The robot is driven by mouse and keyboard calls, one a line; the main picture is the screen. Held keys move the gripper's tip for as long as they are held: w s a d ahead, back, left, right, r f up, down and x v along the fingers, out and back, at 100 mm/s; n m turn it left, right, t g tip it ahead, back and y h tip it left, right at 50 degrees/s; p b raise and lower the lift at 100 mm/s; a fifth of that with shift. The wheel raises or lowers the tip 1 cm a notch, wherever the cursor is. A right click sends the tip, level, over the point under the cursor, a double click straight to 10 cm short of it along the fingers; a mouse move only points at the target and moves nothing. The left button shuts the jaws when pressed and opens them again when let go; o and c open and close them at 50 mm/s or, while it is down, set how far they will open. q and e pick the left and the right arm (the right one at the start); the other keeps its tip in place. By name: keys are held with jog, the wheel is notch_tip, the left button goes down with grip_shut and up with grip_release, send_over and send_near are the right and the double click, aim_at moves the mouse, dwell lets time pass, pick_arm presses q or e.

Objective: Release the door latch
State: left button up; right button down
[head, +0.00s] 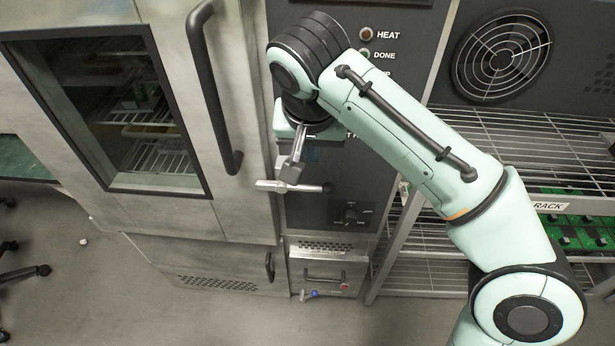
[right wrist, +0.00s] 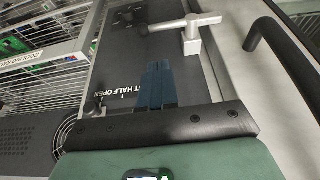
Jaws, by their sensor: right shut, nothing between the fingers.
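The door latch (head: 268,185) is a silver bar with a dark knob at its right end, on the edge between the oven door and the control panel. In the right wrist view the latch (right wrist: 192,31) shows its square metal block and crossbar. My right gripper (head: 297,150) reaches down from the upper side of the panel, just above the latch. Its dark fingers (right wrist: 158,75) are together and empty, beside the latch block in the wrist view; I cannot tell whether they touch it. My left gripper is not in view.
The oven door (head: 235,150) with its dark window stands closed at left; its long black handle (head: 213,90) juts out beside the latch. The control panel (head: 310,212) has a dial (head: 350,213). A wire rack (head: 480,135) stands at right.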

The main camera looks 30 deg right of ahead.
jog(key=shift+r, duration=0.1)
jog(key=b, duration=0.4)
send_near(313, 188)
jog(key=x, duration=0.5)
jog(key=shift+w+d, duration=0.1)
jog(key=shift+w, duration=0.15)
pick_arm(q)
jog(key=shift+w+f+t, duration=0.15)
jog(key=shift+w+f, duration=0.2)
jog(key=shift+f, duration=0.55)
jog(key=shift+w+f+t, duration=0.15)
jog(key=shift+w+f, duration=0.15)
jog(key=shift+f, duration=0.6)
pick_arm(e)
jog(key=shift+x, duration=0.8)
pick_arm(q)
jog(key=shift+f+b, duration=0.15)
jog(key=shift+b, duration=0.2)
pick_arm(e)
jog(key=shift+s, duration=0.1)
pick_arm(q)
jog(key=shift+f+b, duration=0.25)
jog(key=shift+b, duration=0.1)
pick_arm(e)
jog(key=shift+s+f+y, duration=0.1)
jog(key=shift+f+y, duration=0.15)
jog(key=shift+y, duration=0.05)
